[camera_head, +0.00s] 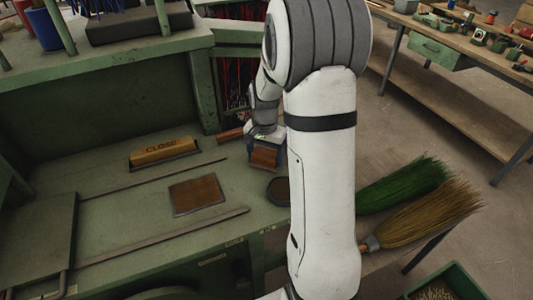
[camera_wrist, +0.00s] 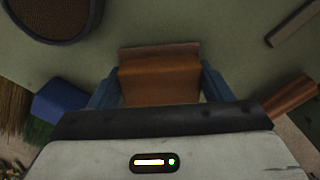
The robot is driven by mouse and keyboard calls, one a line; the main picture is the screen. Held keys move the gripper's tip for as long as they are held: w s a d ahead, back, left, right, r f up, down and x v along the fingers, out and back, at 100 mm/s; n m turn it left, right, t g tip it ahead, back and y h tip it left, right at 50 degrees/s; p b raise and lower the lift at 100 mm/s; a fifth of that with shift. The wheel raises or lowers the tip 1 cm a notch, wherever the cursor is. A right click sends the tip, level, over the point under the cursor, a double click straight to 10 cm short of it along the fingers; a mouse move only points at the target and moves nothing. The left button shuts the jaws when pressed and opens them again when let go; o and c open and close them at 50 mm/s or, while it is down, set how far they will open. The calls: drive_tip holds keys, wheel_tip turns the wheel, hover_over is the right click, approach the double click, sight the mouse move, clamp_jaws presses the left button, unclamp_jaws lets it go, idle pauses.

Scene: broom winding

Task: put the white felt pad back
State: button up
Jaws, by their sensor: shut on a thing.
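I see no clearly white felt pad in either view. My gripper (camera_wrist: 160,92) has blue fingers closed on the two sides of a brown block (camera_wrist: 160,72) with a ridge across it. In the head view the block (camera_head: 264,158) is just below my gripper (camera_head: 267,147), over the green bench top. I cannot tell whether it touches the bench. A flat brown plate in a dark frame (camera_head: 197,194) lies on the bench, left of and nearer than my gripper. My arm hides part of the bench.
An orange block marked CLOSE (camera_head: 163,151) stands at the left. A round dark dish (camera_head: 278,188) is close to my gripper; it also shows in the wrist view (camera_wrist: 52,14). A copper-brown cylinder (camera_head: 229,136) lies nearby. Green (camera_head: 405,185) and straw (camera_head: 430,212) brooms lie right.

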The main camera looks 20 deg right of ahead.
sight(265, 154)
drive_tip(key=shift+f, duration=0.15)
drive_tip(key=o, duration=0.9)
wheel_tip(265, 154, up, 12)
drive_tip(key=s+a+n+t, duration=0.1)
drive_tip(key=s+a+n, duration=0.2)
drive_tip(key=s, duration=0.4)
drive_tip(key=s+a+r+n+t, duration=0.1)
drive_tip(key=s+a+n, duration=0.2)
drive_tip(key=s, duration=0.3)
drive_tip(key=s+a+n, duration=0.3)
drive_tip(key=s, duration=0.4)
drive_tip(key=shift+s+a+r+t, duration=0.3)
drive_tip(key=shift+s+a+t, duration=0.05)
drive_tip(key=shift+t, duration=0.05)
